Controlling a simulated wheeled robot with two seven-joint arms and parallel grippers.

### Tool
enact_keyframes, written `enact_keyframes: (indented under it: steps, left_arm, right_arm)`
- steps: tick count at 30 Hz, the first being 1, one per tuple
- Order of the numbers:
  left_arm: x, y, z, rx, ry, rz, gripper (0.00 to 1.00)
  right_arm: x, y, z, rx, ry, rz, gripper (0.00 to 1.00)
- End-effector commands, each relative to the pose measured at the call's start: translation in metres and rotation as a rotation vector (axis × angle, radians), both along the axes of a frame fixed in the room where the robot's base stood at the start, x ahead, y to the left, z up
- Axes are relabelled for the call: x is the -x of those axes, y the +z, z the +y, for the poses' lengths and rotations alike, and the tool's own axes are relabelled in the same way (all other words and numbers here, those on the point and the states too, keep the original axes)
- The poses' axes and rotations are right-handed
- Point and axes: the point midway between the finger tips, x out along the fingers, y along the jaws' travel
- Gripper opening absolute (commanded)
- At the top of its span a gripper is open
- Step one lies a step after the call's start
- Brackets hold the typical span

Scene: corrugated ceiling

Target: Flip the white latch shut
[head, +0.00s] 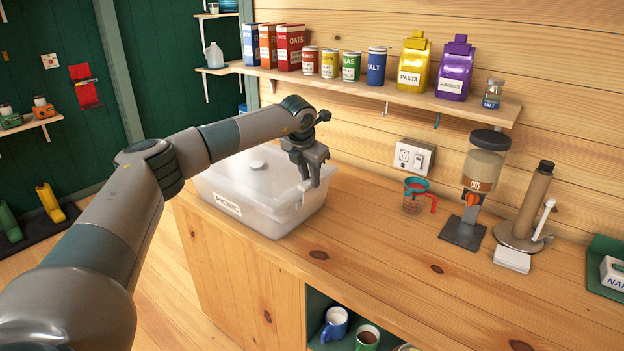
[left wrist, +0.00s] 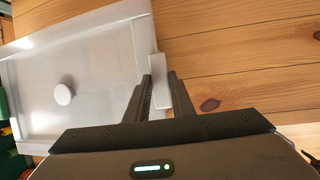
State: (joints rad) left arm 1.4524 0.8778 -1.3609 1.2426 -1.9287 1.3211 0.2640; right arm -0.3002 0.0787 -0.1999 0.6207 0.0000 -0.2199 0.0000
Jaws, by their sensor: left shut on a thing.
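A clear, whitish plastic bin labelled PICNIC (head: 228,205) stands on the wooden counter, with its lid (head: 232,178) on top. The white latch (head: 303,192) is at the bin's right side, just under my left gripper (head: 311,175). In the left wrist view the white latch (left wrist: 156,66) lies at the lid's right edge, between the two dark fingers of my left gripper (left wrist: 160,80). The gripper is shut on the latch. The fingers hide part of it, so its exact tilt is hard to tell. My right gripper is not in view.
The counter (head: 345,215) right of the bin is clear up to a measuring cup (head: 414,195) and an oats dispenser (head: 482,165). A shelf (head: 370,88) with boxes, cans and jars hangs on the wall behind. Mugs (head: 335,323) sit in a cubby below.

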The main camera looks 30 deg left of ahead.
Motion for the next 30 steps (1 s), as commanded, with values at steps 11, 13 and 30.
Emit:
enact_keyframes:
  steps: [11, 13, 30]
  left_arm:
    - [-0.0015, -0.0001, 0.0137, 0.17, 0.0, 0.009, 0.0]
    - [-0.0015, 0.0001, 0.0136, 0.169, 0.0, 0.009, 0.0]
    - [-0.0009, 0.0005, 0.0134, 0.167, 0.0, 0.01, 0.41]
  right_arm:
    - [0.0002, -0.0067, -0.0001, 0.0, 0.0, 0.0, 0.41]
    - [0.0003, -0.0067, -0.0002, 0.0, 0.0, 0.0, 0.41]
    - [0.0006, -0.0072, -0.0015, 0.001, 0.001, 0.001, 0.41]
